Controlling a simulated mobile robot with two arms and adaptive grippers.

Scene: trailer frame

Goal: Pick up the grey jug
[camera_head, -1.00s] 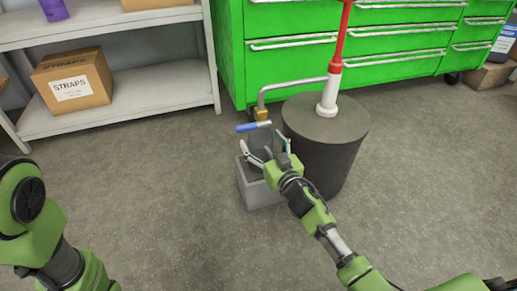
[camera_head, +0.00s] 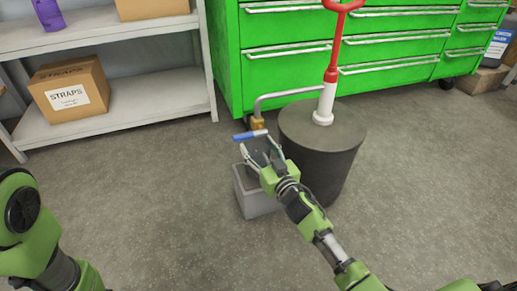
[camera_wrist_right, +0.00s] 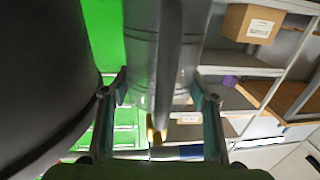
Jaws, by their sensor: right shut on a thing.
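The grey jug (camera_head: 259,146) is mostly hidden behind my right gripper in the head view. It stands at a light grey block (camera_head: 256,198), below a brass tap (camera_head: 258,124) with a blue lever. My right gripper (camera_head: 262,150) is shut on the jug. In the right wrist view the jug (camera_wrist_right: 182,45) fills the middle, with its handle strip (camera_wrist_right: 167,65) running between the two fingers (camera_wrist_right: 160,98). On the left of the head view only links of my left arm show, and its gripper is out of view.
A dark grey drum (camera_head: 322,150) with a red-and-white pump (camera_head: 328,85) stands just right of my right gripper. Green drawer cabinets (camera_head: 290,70) are behind. A shelf (camera_head: 165,95) with a STRAPS box (camera_head: 70,90) is at the left. The front floor is clear.

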